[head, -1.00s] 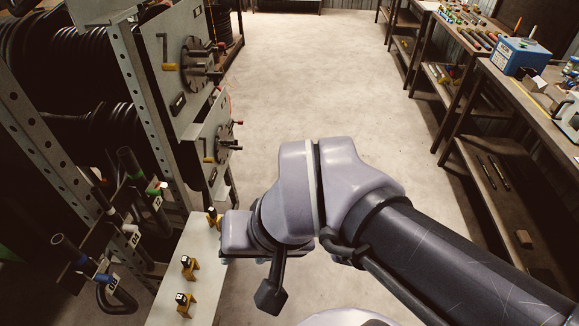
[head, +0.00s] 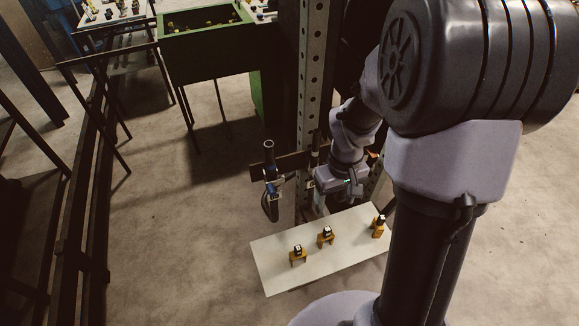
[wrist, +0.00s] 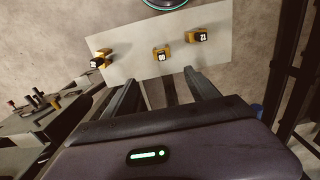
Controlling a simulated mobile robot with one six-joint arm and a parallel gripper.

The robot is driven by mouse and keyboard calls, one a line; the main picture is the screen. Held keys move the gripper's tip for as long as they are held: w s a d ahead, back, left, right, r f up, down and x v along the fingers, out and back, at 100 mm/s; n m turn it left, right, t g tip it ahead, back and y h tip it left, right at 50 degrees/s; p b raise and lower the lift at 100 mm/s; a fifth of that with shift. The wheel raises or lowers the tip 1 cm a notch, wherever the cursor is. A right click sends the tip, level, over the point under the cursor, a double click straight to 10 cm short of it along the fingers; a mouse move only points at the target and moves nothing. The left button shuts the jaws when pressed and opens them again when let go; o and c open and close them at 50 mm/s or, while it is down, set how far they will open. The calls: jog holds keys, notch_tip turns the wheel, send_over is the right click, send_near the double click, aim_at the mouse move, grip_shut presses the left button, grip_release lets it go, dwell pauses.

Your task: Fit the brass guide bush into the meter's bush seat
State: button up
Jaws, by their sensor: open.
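I cannot pick out the brass guide bush or the meter's bush seat for certain in either view. Three small yellow stands with black, white-labelled tops are on a white board: a left one (head: 298,255), a middle one (head: 326,236) and a right one (head: 379,228). They also show in the wrist view, as a left stand (wrist: 98,60), a middle stand (wrist: 161,56) and a right stand (wrist: 198,36). My gripper (wrist: 158,80) is open, its fingers wide apart with nothing between them. In the head view its fingers are mostly hidden, near the board's back edge.
The white board (head: 275,275) has bare room around the stands. A perforated steel post (head: 312,85) rises behind it, with a hose-like part (head: 269,165) hanging beside it. A green bin (head: 205,50) stands on legs further back. Dark metal frames line the left. The floor between is clear.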

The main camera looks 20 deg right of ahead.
aim_at(326, 234)
jog(key=f+b, duration=0.2)
jog(key=f, duration=0.4)
jog(key=f+b, duration=0.3)
jog(key=f, duration=0.3)
jog(key=shift+s+a+f, duration=0.15)
jog(key=shift+s, duration=0.05)
notch_tip(326, 234, down, 6)
jog(key=b, duration=0.3)
jog(key=shift+a+r, duration=0.15)
jog(key=shift+r, duration=0.3)
jog(key=shift+c, duration=0.5)
grip_shut()
